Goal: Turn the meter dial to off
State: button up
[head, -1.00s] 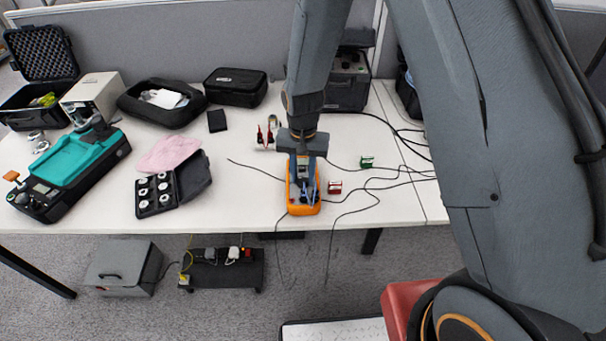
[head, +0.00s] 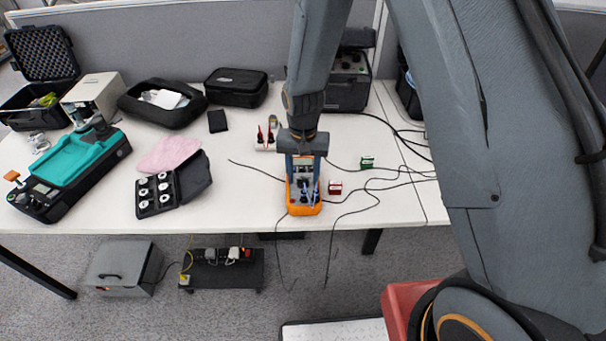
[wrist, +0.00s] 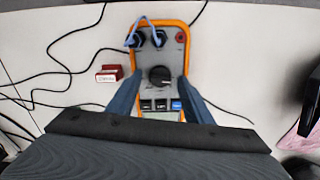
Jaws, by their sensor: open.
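The meter (head: 304,209) is an orange-edged grey handheld unit lying on the white table, below my gripper in the head view. In the wrist view the meter (wrist: 184,58) shows its round black dial (wrist: 159,76), with a row of small buttons below it and blue leads plugged in above. My gripper (wrist: 160,88) is open. Its two blue fingers stand on either side of the dial, apart from it as far as I can see. In the head view my gripper (head: 304,170) is over the meter and hides part of it. The dial's setting is too small to read.
A red block (head: 335,187) and a green block (head: 367,162) lie right of the meter. Black cables cross the table around it. A black case with white discs (head: 157,194) and a pink cloth (head: 170,153) lie to the left.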

jog(key=shift+r, duration=0.1)
jog(key=shift+r+b, duration=0.9)
jog(key=shift+r, duration=2.95)
jog(key=s+d+r+n, duration=0.1)
jog(key=s+d+r, duration=0.3)
jog(key=s+d, duration=0.3)
jog(key=s+d+r+n+t, duration=0.1)
jog(key=s+d+r, duration=0.3)
jog(key=s+d, duration=0.4)
jog(key=shift+r, duration=0.15)
jog(key=shift+s, duration=0.1)
